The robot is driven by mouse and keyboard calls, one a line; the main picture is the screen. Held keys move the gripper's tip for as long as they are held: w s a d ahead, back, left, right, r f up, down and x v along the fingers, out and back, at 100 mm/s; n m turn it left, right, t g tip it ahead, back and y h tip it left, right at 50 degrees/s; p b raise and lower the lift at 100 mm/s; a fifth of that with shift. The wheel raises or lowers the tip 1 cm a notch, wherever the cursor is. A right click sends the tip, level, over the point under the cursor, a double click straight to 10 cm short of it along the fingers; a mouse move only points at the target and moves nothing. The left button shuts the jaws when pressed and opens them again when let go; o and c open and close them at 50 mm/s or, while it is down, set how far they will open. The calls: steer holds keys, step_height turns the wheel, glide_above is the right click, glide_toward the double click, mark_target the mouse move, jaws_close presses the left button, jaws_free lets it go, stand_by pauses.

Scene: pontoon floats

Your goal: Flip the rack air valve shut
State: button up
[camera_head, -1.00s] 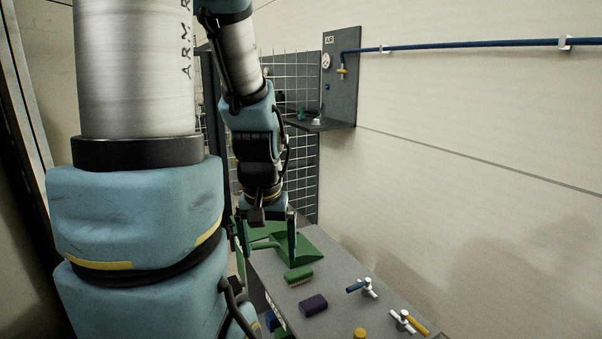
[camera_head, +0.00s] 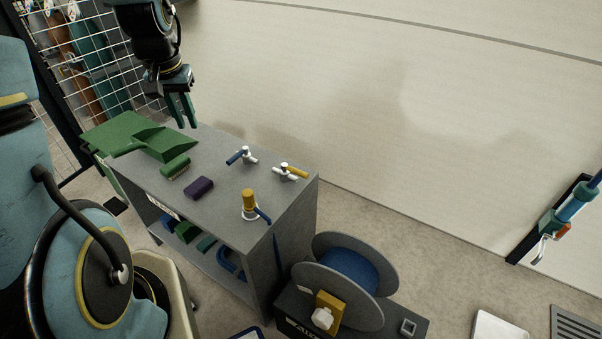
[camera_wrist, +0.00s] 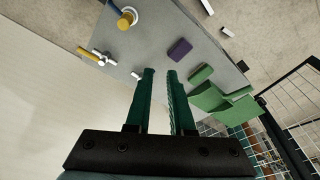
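My gripper (camera_head: 182,123) hangs above the back edge of the grey bench, fingers pointing down, apart and empty. In the wrist view my gripper (camera_wrist: 160,72) shows a gap between its fingers. On the bench top stand a blue-handled valve (camera_head: 240,156), a yellow-handled valve (camera_head: 290,171) and a yellow-capped fitting with a blue lever (camera_head: 249,204). All are to the right of my gripper, apart from it. The wrist view shows the yellow handle (camera_wrist: 90,55) and the yellow cap (camera_wrist: 126,19). I cannot tell which is the rack air valve; the wall air panel is out of view.
The grey bench (camera_head: 225,220) also bears a green dustpan (camera_head: 165,143), a green brush (camera_head: 175,166) and a purple block (camera_head: 199,188). A hose reel (camera_head: 350,275) stands at its front right. A wire grid (camera_head: 75,60) stands at the left. The wall lies behind.

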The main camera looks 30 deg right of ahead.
steer(key=w+d+f+m+b, duration=0.1)
steer(key=d+f, duration=0.2)
steer(key=d, duration=0.2)
steer(key=w+d+f+m+b, duration=0.1)
steer(key=d+f+b, duration=0.1)
steer(key=d+f, duration=0.2)
steer(key=w+d+f+m+h+b, duration=0.1)
steer(key=d+f+b, duration=0.1)
steer(key=d, duration=0.5)
steer(key=shift+w+d+f+m, duration=0.1)
steer(key=shift+w+f+m, duration=0.1)
steer(key=shift+f, duration=0.2)
steer(key=shift+w+d+f+m, duration=0.1)
steer(key=shift+f+m, duration=0.1)
steer(key=shift+f, duration=0.2)
jaws_close()
steer(key=s+d+f+m+b, duration=0.1)
steer(key=d+f, duration=0.3)
steer(key=d, duration=0.3)
steer(key=s+d+f+m+h+b, duration=0.1)
steer(key=d+f+m+b, duration=0.1)
steer(key=d+f, duration=0.2)
steer(key=d, duration=0.3)
steer(key=shift+d+b, duration=0.3)
steer(key=shift+d, duration=0.05)
steer(key=shift+s+f, duration=0.1)
